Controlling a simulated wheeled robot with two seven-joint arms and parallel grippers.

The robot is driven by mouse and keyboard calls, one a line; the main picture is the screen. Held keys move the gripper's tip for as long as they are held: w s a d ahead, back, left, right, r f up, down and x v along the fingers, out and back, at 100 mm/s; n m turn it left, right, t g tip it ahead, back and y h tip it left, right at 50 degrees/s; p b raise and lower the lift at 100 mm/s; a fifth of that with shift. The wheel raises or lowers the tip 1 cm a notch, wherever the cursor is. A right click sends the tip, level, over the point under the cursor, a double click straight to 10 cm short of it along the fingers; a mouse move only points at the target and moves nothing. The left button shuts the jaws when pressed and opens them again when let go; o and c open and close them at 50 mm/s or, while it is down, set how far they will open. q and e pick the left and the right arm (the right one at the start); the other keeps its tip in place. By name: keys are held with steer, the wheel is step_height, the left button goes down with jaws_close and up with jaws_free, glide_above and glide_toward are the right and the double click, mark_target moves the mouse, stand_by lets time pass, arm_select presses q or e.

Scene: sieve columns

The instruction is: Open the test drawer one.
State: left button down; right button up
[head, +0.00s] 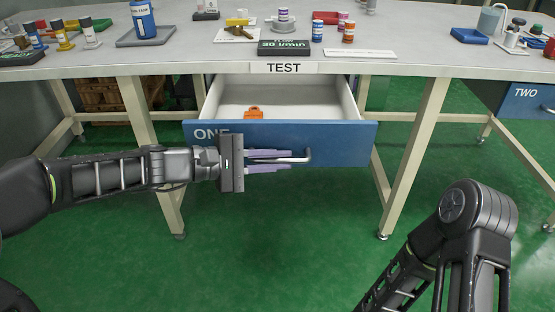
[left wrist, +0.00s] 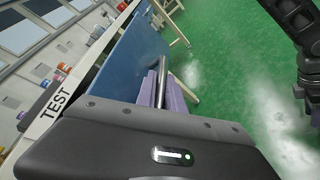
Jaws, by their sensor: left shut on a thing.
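The test drawer one (head: 345,140) has a blue front marked ONE and sits under the table's TEST label. It is pulled out, and its pale inside shows with an orange item (head: 254,113) in it. My left gripper (head: 288,161) is at the drawer front, its purple fingers shut on the metal bar handle (head: 306,158). In the left wrist view the handle (left wrist: 162,75) runs between the fingers, beside the blue drawer front (left wrist: 130,60). My right arm shows at the lower right of the head view; its gripper is out of frame.
The table (head: 120,60) above carries bottles, trays and a dark flow display (head: 284,47). Table legs (head: 415,150) stand on both sides of the drawer. A second blue drawer marked TWO (head: 528,103) is at the right. The green floor in front is clear.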

arm_select(q)
steer(key=shift+s, duration=0.15)
steer(key=c, duration=1.7)
jaws_free()
steer(key=p+v, duration=0.2)
steer(key=v, duration=0.5)
steer(key=shift+a+r, duration=0.1)
steer(key=shift+a, duration=0.35)
